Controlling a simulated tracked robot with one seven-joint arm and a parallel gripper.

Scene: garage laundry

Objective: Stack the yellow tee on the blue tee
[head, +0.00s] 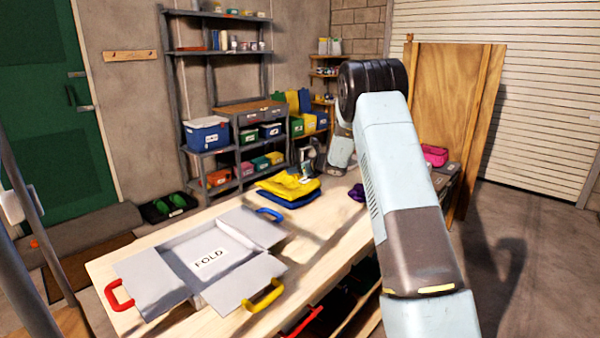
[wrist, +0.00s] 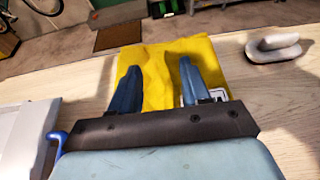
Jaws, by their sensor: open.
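The yellow tee (head: 288,185) lies as a folded, slightly rumpled pile on the workbench in the head view. The blue tee (head: 292,201) is beneath it and shows along the near and right edges. My gripper (head: 306,170) is at the far side of the pile, close to the yellow tee. In the wrist view, my gripper (wrist: 158,72) has its two blue fingers spread, with the yellow tee (wrist: 158,65) below and beyond them. Whether the fingertips touch the cloth I cannot tell. The blue tee is not visible in the wrist view.
A grey folding board (head: 220,248) marked FOLD, with red, yellow and blue handles, covers the bench's near left. A purple cloth (head: 357,192) lies right of the tees. An iron-like grey object (wrist: 273,48) stands beside the yellow tee. Shelves (head: 235,140) stand behind the bench.

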